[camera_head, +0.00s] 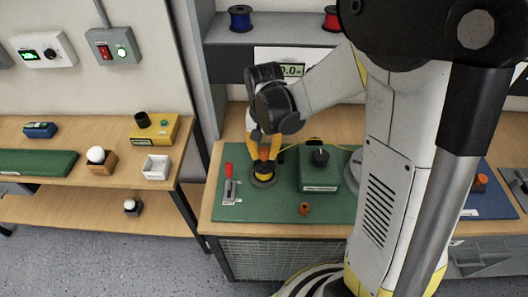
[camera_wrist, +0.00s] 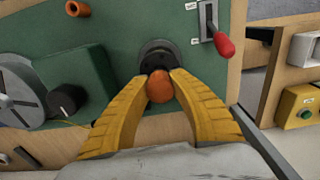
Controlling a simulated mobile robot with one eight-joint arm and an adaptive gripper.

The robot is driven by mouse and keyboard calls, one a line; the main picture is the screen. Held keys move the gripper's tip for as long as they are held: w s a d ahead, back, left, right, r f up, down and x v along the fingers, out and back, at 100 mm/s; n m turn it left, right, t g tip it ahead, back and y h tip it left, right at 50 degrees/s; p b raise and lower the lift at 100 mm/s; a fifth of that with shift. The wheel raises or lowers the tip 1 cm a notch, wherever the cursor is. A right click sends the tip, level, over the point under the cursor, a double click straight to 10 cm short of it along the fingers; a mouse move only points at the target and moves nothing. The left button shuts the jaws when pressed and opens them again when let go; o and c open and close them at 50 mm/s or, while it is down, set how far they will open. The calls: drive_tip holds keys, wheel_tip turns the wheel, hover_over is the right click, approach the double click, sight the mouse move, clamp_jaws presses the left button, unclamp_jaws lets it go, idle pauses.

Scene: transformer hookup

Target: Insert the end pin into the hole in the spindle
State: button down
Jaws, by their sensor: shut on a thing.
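My gripper (camera_wrist: 159,86) is shut, its two yellow fingers on either side of a rounded orange piece (camera_wrist: 159,88). I take this piece for the end pin, but its shape is mostly hidden. It stands at a dark round base (camera_wrist: 157,48) on the green mat, which I take for the spindle's mount. In the head view my gripper (camera_head: 264,158) points down over the dark base (camera_head: 263,178). The spindle's hole is not visible, and I cannot tell whether the pin is in it. A small hollow orange piece (camera_head: 305,208) lies apart near the mat's front edge.
A green box with a black knob (camera_head: 319,178) stands right of my gripper. A red-handled switch (camera_head: 229,184) stands close on the left. A grey disc (camera_wrist: 18,92) is beyond the box. The green mat's front left (camera_head: 255,207) is clear.

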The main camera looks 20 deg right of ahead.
drive_tip(key=shift+f+b, duration=1)
drive_tip(key=shift+f, duration=0.2)
drive_tip(key=c, duration=1.2)
unclamp_jaws()
drive_tip(key=shift+o, duration=0.2)
drive_tip(key=shift+r, duration=0.1)
drive_tip(key=shift+r+p, duration=1.95)
drive_tip(key=shift+r, duration=0.55)
